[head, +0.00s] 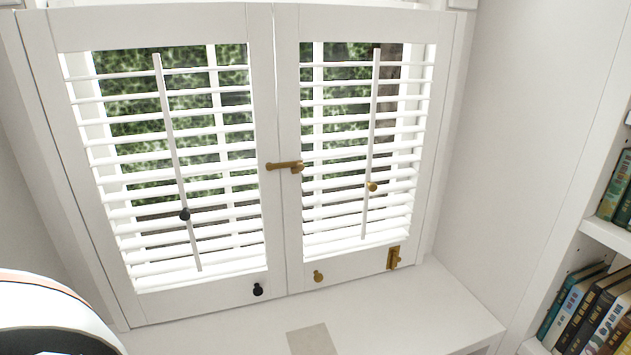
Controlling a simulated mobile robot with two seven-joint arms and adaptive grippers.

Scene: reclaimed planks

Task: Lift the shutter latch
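The shutter latch (285,165) is a small brass bar at mid-height on the white shutters. It lies about level across the seam between the left shutter panel (262,120) and the right shutter panel (288,215). Its thicker, rounded end is on the right panel. Both panels look closed, side by side. Neither of my grippers is in view.
Black knobs (258,289) are on the left panel and brass knobs (318,276) on the right. A brass fitting (393,257) sits at the right panel's lower right. A white sill (420,310) with a beige square (312,340) lies below. A bookshelf (610,235) stands right.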

